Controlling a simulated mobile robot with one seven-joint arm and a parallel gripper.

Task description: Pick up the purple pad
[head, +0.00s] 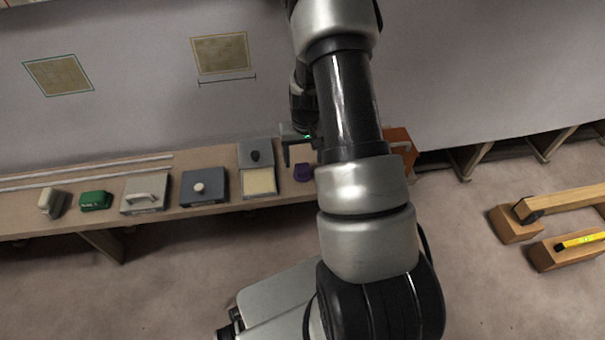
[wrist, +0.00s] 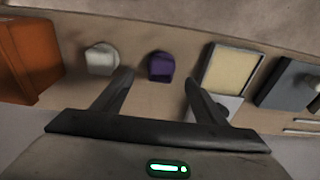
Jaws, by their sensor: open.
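The purple pad (wrist: 161,67) lies on the wooden bench in the wrist view, just beyond the fingertips and between their lines. In the head view the purple pad (head: 303,172) shows on the bench beside my arm, partly close to its edge. My gripper (wrist: 160,82) is open and empty, with its two dark fingers apart and not touching the pad. In the head view my gripper (head: 300,150) hangs over the bench near the pad, partly hidden by my arm.
A white pad (wrist: 102,59) and an orange box (wrist: 28,60) stand left of the purple pad in the wrist view. An open case with a cream inside (wrist: 232,72) stands to its right. Grey boxes (head: 205,187) and a green pad (head: 95,200) line the bench (head: 228,208).

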